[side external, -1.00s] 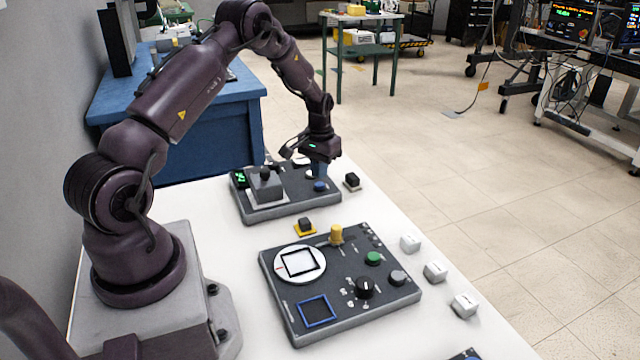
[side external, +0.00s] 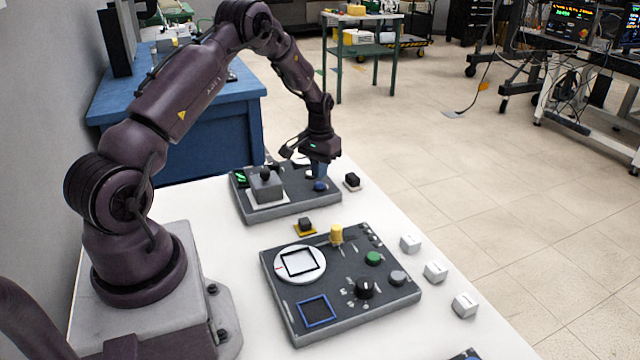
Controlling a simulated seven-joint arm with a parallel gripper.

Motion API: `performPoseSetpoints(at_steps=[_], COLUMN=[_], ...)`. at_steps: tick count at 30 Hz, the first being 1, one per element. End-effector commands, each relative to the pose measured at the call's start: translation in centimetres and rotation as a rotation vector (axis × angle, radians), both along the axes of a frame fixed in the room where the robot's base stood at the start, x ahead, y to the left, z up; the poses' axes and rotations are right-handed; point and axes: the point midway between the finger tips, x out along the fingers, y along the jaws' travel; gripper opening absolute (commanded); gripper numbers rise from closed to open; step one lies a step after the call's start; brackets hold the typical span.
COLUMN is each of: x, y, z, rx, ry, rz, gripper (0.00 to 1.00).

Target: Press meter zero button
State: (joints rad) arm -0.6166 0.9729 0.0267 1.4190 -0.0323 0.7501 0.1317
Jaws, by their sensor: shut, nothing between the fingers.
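The meter (side external: 285,208) is a dark grey panel at the far end of the white table, with a green lit display (side external: 240,178) at its left and a grey block with a black knob (side external: 265,186) on it. A blue button (side external: 320,186) sits near the panel's right end. My gripper (side external: 319,176) is shut and empty, pointing down right at the blue button. Its fingertips hide part of the button's far side. I cannot tell whether they touch it or whether it is pressed down.
A second dark panel (side external: 345,318) with a white dial, blue square frame, green button and black knob lies nearer. A small black block (side external: 351,181) stands right of the meter. Another sits on a yellow base (side external: 305,226). Several white cubes (side external: 435,271) line the table's right side.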

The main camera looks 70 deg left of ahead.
Motion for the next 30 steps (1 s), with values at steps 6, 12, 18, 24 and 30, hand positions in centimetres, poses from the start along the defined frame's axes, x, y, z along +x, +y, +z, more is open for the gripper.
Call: performPoseSetpoints(at_steps=[6,12,18,24,30], x=[0.0,0.0,0.0,0.0,0.0], y=[0.0,0.0,0.0,0.0,0.0], z=[0.0,0.0,-0.3,-0.9,-1.6], rx=[0.000,0.000,0.000,0.000,0.000], ry=[0.000,0.000,0.001,0.001,0.001], rz=[0.000,0.000,0.000,0.000,0.000], gripper=[0.00,0.00,0.00,0.00,0.00])
